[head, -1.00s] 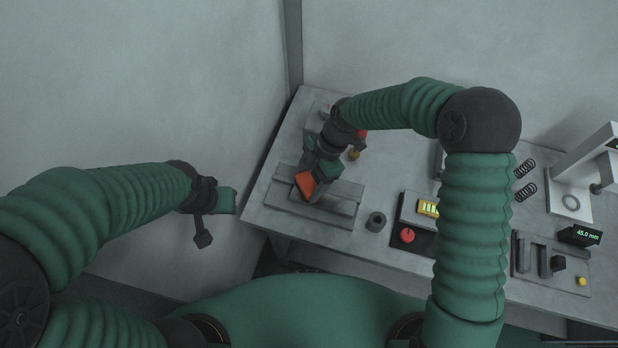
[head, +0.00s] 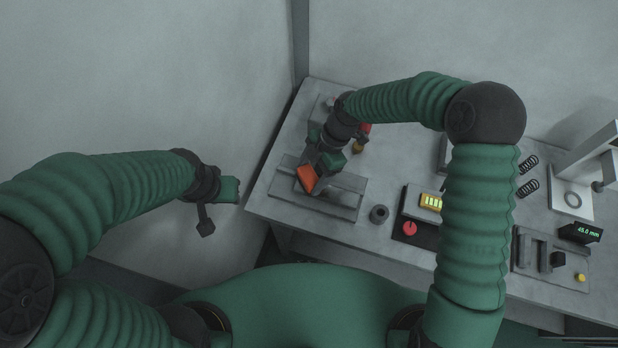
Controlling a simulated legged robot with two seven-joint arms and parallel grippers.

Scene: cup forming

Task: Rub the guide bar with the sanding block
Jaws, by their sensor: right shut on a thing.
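The sanding block (head: 307,178) shows as an orange piece at the left part of the table. My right gripper (head: 318,172) is shut on it and holds it over the grey guide bar fixture (head: 340,203). The block appears to be at the bar's surface, but I cannot tell whether it touches. The gripper and block hide part of the bar. My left gripper (head: 222,204) hangs left of the table, away from everything. Its fingers are too unclear to tell open from shut.
A small dark ring (head: 379,214) stands right of the fixture. A panel with a red knob (head: 410,228) and yellow display (head: 431,202) follows. Springs (head: 528,188), a white stand (head: 572,199) and a gauge reading 45.0 mm (head: 580,233) are farther right. Walls close off the back and left.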

